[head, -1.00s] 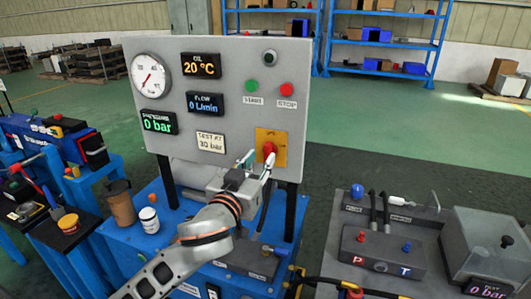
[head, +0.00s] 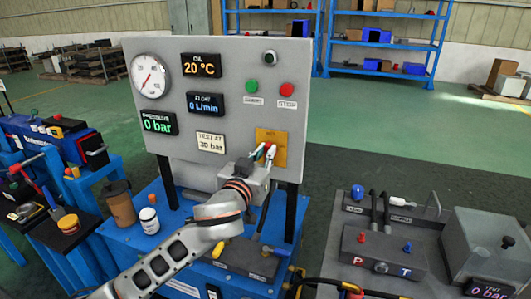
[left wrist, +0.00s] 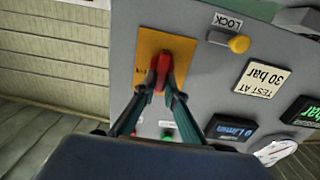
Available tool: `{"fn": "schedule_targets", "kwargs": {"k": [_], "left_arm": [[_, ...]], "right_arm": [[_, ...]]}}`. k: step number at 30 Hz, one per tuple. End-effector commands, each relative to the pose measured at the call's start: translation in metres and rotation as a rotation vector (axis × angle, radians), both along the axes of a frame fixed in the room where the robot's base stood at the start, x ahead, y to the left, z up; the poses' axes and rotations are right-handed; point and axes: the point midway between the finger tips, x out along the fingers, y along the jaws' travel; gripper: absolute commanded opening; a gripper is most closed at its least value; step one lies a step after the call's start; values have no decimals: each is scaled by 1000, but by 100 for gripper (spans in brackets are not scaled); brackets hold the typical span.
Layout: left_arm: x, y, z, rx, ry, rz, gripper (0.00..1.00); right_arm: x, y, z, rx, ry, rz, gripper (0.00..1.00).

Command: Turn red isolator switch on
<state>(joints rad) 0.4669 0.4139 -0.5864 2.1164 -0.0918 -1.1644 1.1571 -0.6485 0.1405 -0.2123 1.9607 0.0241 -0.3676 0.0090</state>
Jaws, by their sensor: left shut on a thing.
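The red isolator switch (left wrist: 162,66) sits on a yellow-orange plate (left wrist: 179,50) on the grey panel. In the head view the plate (head: 279,137) is at the panel's lower right, and the switch is mostly hidden by my gripper. My left gripper (head: 264,153) is at the switch. In the left wrist view its two fingers (left wrist: 163,84) are closed around the sides of the red handle. The handle's exact angle is hard to tell. My right gripper is not in view.
The grey panel (head: 228,78) carries a gauge, displays, a green START button (head: 251,86) and a red STOP button (head: 287,89). A yellow knob (left wrist: 239,43) by a LOCK label is close to the plate. A grey bench (head: 400,215) stands at right.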

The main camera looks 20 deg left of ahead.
Motion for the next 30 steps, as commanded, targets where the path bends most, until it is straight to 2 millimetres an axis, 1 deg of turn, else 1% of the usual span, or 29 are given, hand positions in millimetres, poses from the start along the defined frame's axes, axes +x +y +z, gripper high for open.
{"fn": "schedule_targets", "kwargs": {"k": [4,8,14,18,23,26,30], "left_arm": [[0,0,1,10,0,0,0],[-1,-1,3,45,-1,1,0],[-1,-3,5,158,-1,1,0],[-1,-5,4,279,-5,1,0],[-1,-7,1,432,-11,-1,0],[-1,-9,0,528,-16,-1,0],[-1,-11,-2,663,-22,-2,0]], "right_arm": [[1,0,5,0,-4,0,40],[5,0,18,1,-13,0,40],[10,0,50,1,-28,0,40],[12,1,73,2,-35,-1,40],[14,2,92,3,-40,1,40],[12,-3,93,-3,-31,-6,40],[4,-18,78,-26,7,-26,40]]}}
